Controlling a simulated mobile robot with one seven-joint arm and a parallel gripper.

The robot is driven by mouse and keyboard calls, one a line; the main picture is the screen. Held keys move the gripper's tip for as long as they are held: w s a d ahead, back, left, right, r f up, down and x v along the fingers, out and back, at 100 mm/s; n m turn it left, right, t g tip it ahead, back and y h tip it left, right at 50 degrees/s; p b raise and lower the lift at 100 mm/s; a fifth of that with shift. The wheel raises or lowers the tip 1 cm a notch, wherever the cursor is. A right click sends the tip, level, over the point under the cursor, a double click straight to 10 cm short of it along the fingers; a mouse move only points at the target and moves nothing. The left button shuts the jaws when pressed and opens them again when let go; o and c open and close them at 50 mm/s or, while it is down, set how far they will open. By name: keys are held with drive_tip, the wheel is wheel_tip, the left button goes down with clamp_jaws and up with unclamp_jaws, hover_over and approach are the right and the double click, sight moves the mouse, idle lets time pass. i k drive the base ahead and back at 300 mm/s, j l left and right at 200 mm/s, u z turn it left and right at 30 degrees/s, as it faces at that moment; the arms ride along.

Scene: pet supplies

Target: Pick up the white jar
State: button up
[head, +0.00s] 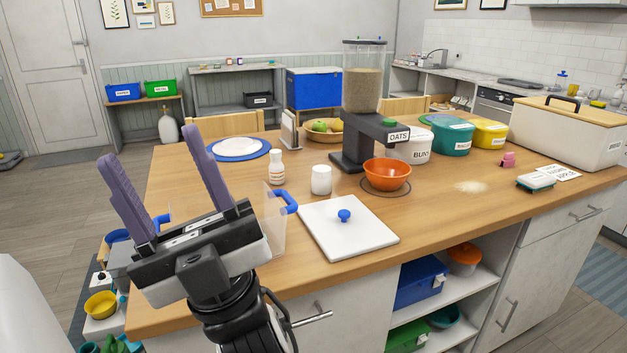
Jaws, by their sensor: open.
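A small plain white jar (321,180) stands upright on the wooden counter in the head view, left of an orange bowl and behind a white board. A white bottle (276,168) with a band of label stands to its left, apart from it. My gripper (150,147) is in the left foreground, with its two purple fingers pointing up and spread wide. It is open and empty, and well to the left of the jar in the picture.
A clear container (272,226) with blue handles stands partly behind my gripper. A white board (348,232) with a blue knob lies before the jar. The orange bowl (387,174) and oats dispenser (361,92) stand to the right.

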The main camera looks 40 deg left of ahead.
sight(321, 178)
drive_tip(key=u, duration=1.45)
drive_tip(key=l+u, duration=0.25)
drive_tip(key=l, duration=0.8)
drive_tip(key=l+u, duration=0.3)
drive_tip(key=l, duration=0.75)
